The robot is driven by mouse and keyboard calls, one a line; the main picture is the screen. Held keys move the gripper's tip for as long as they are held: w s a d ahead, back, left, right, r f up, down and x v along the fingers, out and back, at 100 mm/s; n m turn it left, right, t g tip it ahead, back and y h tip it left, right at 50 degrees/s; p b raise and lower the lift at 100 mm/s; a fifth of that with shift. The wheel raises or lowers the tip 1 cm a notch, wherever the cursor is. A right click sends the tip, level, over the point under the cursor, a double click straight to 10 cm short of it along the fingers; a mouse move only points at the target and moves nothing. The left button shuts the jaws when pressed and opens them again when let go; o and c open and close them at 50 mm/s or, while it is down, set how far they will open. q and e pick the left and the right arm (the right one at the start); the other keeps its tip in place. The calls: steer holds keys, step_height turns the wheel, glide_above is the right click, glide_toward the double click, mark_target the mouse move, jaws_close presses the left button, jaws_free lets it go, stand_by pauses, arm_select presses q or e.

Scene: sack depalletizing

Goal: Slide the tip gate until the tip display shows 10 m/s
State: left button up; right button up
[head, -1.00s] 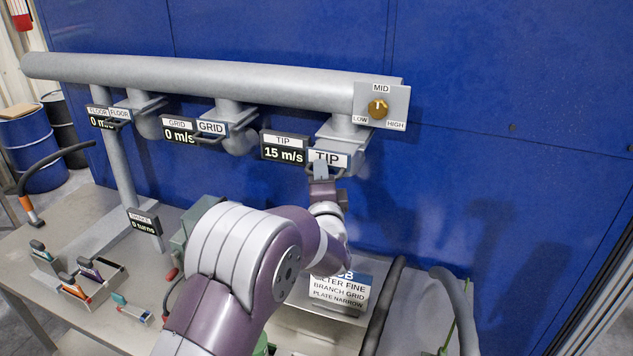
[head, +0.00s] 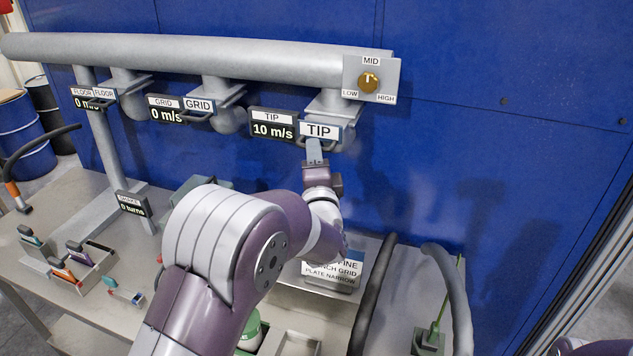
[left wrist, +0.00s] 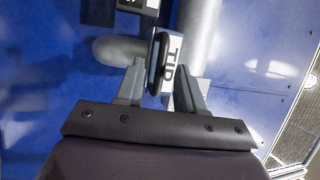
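The tip display (head: 272,130) reads 10 m/s. The tip gate (head: 320,131), a plate with a white TIP label, sits right of the display under its branch pipe. Its dark handle (left wrist: 157,62) shows in the left wrist view. My left gripper (head: 314,150) is at the gate from below. In the left wrist view, its two fingers (left wrist: 160,82) stand apart on either side of the handle, with visible gaps, so it looks open around it. Whether a finger touches the handle is unclear. My right gripper is not in view.
The floor display (head: 86,104) and the grid display (head: 166,115) read 0 m/s, though their ends are partly covered. A knob (head: 368,82) points to MID. Below are a bench (head: 95,320), a tool tray (head: 88,270) and dark hoses (head: 375,295). A blue wall (head: 500,150) stands behind.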

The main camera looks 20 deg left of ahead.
arm_select(q)
steer(key=b+v, duration=0.2)
steer(key=v, duration=0.7)
steer(key=s+d+f+n+g+h, duration=0.25)
steer(key=d+f+g+h, duration=0.2)
steer(key=f, duration=0.35)
steer(key=s+d+f+n+g+h, duration=0.25)
steer(key=d+f+n+h, duration=0.2)
steer(key=f, duration=0.35)
steer(key=s+a+f+n+g, duration=0.2)
steer(key=s+g, duration=0.2)
steer(key=s, duration=0.3)
steer(key=s+a+f+n+g, duration=0.2)
steer(key=s+a+f+g, duration=0.1)
steer(key=s+g, duration=0.2)
steer(key=shift+s+a+f+n+g, duration=0.15)
steer(key=shift+s+a+n+g, duration=0.2)
steer(key=shift+s, duration=0.75)
